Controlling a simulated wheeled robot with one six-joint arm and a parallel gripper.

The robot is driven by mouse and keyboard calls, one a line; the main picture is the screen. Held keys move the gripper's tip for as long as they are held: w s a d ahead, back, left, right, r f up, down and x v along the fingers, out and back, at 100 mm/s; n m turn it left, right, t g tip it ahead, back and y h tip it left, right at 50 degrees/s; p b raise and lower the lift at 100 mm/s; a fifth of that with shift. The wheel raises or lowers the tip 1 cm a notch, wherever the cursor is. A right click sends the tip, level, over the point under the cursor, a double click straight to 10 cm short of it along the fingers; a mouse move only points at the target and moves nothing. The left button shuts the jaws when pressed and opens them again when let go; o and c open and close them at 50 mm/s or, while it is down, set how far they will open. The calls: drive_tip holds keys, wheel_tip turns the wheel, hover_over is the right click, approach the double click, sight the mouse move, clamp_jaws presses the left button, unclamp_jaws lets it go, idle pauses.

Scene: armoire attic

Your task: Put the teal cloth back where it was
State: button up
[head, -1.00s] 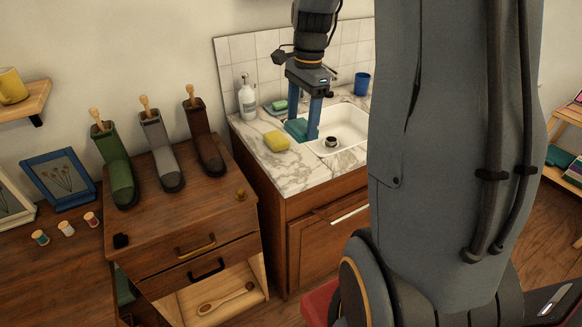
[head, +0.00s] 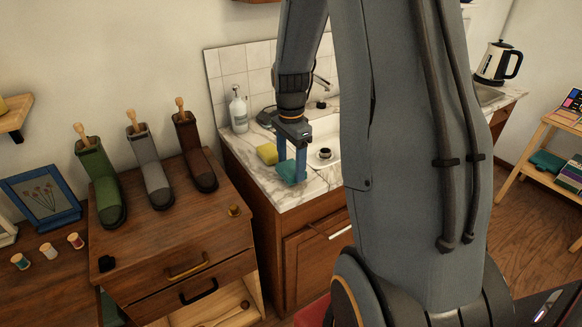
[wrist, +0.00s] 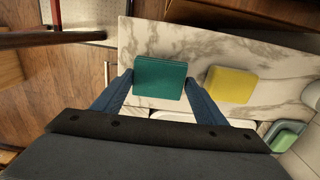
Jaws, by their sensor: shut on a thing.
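The teal cloth (head: 287,173) is between the fingers of my gripper (head: 292,170) near the front edge of the marble counter (head: 262,187), left of the white sink. The wrist view shows the cloth (wrist: 160,77) as a folded block between the two blue fingers, with the counter behind it. My gripper is shut on it. I cannot tell how far the cloth is above the counter. My arm hides part of the sink and counter in the head view.
A yellow sponge (head: 267,153) lies close beside the cloth, and a white soap bottle (head: 238,110) stands behind. A green soap dish (wrist: 286,137) shows in the wrist view. A wooden cabinet with boots (head: 195,155) stands left. A shelf (head: 560,150) at right holds another teal item.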

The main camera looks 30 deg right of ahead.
sight(291, 167)
drive_tip(key=shift+f, duration=0.9)
drive_tip(key=o, duration=0.9)
drive_tip(key=shift+o, duration=0.2)
wheel_tip(291, 167, up, 12)
drive_tip(key=b, duration=0.2)
drive_tip(key=s+a+f+n, duration=0.4)
drive_tip(key=s+a+n, duration=0.3)
drive_tip(key=n, duration=0.1)
drive_tip(key=s+a+f+n, duration=0.3)
drive_tip(key=s+a+n, duration=0.5)
drive_tip(key=n, duration=0.1)
drive_tip(key=shift+f+n+t, duration=0.3)
drive_tip(key=shift+f+t, duration=0.05)
drive_tip(key=shift+t, duration=0.05)
